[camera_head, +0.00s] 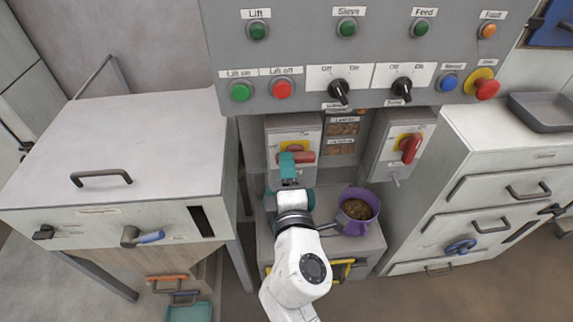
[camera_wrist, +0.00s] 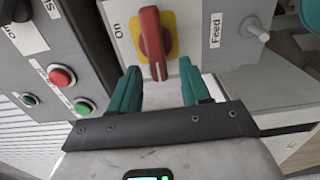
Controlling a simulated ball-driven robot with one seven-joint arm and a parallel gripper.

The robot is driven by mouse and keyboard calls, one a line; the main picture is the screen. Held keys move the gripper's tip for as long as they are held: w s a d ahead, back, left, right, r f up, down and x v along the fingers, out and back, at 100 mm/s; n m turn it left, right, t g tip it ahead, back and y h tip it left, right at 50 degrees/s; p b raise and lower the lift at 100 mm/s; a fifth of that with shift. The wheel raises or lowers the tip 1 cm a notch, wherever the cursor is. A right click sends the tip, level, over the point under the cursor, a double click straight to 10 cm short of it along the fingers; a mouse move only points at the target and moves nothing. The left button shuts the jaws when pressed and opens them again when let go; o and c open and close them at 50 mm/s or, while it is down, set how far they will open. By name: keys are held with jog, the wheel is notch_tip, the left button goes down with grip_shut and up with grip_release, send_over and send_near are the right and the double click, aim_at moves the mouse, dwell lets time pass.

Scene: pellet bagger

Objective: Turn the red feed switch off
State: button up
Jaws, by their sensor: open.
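The red feed switch (camera_wrist: 152,45) is a red rotary handle on a yellow plate, on a grey box labelled "Feed" and "On" in the wrist view. Its handle lies roughly sideways in the head view (camera_head: 304,157), where my gripper covers its left part. My gripper (camera_wrist: 160,73) has teal fingers and is open. Its fingertips lie on either side of the handle's near end in the wrist view, with gaps visible. I cannot tell how deep the handle sits between them. In the head view, my gripper (camera_head: 289,164) is in front of the switch box.
A second box with a tilted red handle (camera_head: 410,148) is to the right. The button panel (camera_head: 300,100) overhangs above both boxes. A purple pot of pellets (camera_head: 357,209) stands below, right of my arm. A white cabinet (camera_head: 110,150) is left and drawers (camera_head: 500,190) are right.

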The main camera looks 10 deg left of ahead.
jog(key=v, duration=0.9)
jog(key=shift+b, duration=0.4)
